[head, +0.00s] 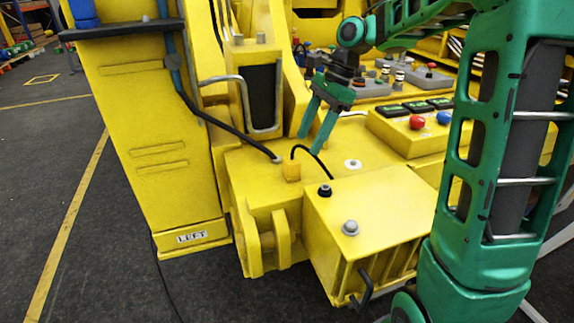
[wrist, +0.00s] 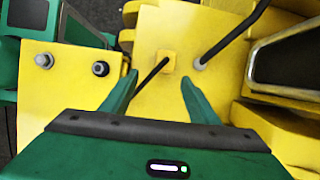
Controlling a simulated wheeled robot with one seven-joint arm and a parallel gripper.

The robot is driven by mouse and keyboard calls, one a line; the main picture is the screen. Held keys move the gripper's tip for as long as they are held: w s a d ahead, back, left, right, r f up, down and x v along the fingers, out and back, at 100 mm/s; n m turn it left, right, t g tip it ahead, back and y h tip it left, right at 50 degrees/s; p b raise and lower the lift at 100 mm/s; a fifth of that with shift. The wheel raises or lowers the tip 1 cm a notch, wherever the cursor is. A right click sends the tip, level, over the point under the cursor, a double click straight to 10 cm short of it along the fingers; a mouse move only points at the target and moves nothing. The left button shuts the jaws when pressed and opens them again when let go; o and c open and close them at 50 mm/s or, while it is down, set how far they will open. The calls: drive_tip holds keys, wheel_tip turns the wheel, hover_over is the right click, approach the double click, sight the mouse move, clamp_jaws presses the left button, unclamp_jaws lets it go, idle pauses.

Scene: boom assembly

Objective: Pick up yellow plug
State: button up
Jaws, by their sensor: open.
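The yellow plug (head: 292,171) is a small block standing on the yellow machine top. A short black cable (head: 311,152) arches from it to the right. In the wrist view the plug (wrist: 169,62) shows just beyond the fingertips, between their lines, with its cable running down-left between the fingers. My gripper (head: 309,145) is green, with its two fingers spread and pointing down above and slightly right of the plug. It also shows in the wrist view (wrist: 158,79), with nothing held. The exact gap in height to the plug cannot be told.
A thicker black hose (head: 232,130) ends at a fitting left of the plug. A raised yellow box (head: 375,215) with a black connector (head: 325,190) and a grey bolt (head: 350,228) stands in front. A button panel (head: 415,125) is at right. A tall yellow column (head: 150,130) stands left.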

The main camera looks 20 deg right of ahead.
sight(296, 158)
drive_tip(key=x, duration=0.7)
drive_tip(key=w+x, duration=0.1)
drive_tip(key=x, duration=0.3)
drive_tip(key=shift+a+r, duration=0.15)
drive_tip(key=shift+a, duration=0.25)
drive_tip(key=c, duration=1.2)
